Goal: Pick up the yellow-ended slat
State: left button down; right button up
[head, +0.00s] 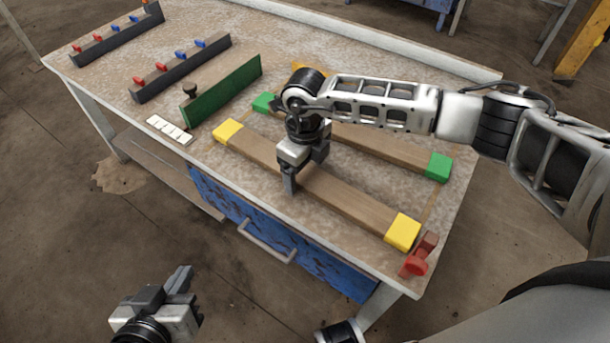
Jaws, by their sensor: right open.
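The yellow-ended slat (347,197) is a long wooden bar lying on the workbench near its front edge. One yellow end (227,131) is at the left and the other (402,232) at the right. My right gripper (290,185) is open over the middle of the slat. One finger shows on the slat's near side; the other side is hidden, and I cannot tell whether it touches. My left gripper (180,283) is empty, low at the lower left, off the bench, with its fingers seen too obliquely to judge.
A green-ended slat (390,151) lies behind, partly under my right arm. A red clamp-like piece (417,260) sits by the right yellow end.

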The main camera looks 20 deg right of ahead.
jog(key=c, duration=1.3)
